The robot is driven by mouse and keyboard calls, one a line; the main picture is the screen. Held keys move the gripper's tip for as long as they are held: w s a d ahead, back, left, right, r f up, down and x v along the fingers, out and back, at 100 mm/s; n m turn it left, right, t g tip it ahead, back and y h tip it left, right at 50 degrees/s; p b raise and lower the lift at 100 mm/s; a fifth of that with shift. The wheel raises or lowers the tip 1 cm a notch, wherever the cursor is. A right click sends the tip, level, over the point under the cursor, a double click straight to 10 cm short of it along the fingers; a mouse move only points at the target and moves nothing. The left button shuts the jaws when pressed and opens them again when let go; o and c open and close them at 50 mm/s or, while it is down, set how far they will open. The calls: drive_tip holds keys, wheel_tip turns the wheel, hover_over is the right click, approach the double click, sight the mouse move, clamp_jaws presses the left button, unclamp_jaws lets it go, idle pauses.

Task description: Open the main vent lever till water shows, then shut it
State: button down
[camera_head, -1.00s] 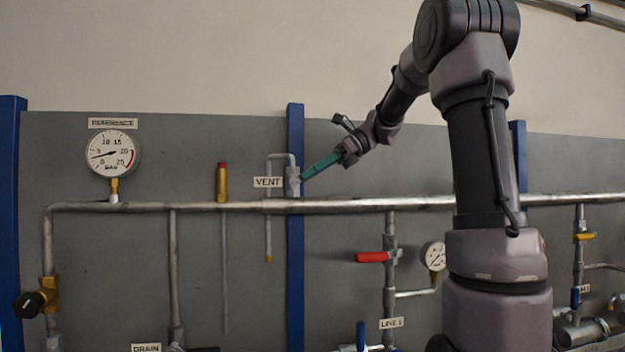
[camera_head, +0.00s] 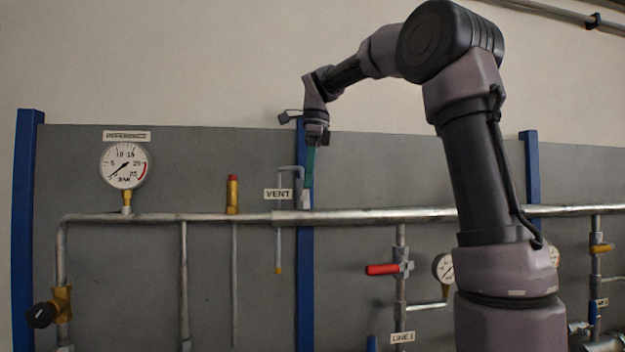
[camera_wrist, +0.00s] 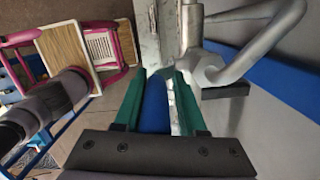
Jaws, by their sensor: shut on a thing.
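My gripper (camera_head: 309,170) reaches down to the vent valve beside the VENT label (camera_head: 278,194). In the wrist view its green fingers (camera_wrist: 168,75) are shut around a blue piece, which looks like the vent lever (camera_wrist: 155,108). In the head view the fingers stand nearly upright above the valve and hide most of the lever. The grey valve body (camera_wrist: 212,70) and its bent pipe show just right of the fingers in the wrist view. The thin vent outlet pipe (camera_head: 279,240) hangs down to a yellow tip (camera_head: 279,270); I make out no water there.
A pressure gauge (camera_head: 125,165) at left reads low. A red lever (camera_head: 383,269) sits lower right. Pink-framed furniture (camera_wrist: 120,40) shows in the wrist view.

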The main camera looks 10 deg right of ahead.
drive_tip(key=shift+s+a+f+h, duration=0.15)
drive_tip(key=shift+s+a+h, duration=0.1)
drive_tip(key=shift+a+h, duration=0.35)
drive_tip(key=c, duration=0.7)
unclamp_jaws()
drive_tip(key=shift+s, duration=0.1)
drive_tip(key=shift+o, duration=0.2)
drive_tip(key=shift+d, duration=0.1)
drive_tip(key=shift+d, duration=0.1)
drive_tip(key=shift+r, duration=0.35)
wheel_tip(320, 180, up, 10)
drive_tip(key=shift+r, duration=0.2)
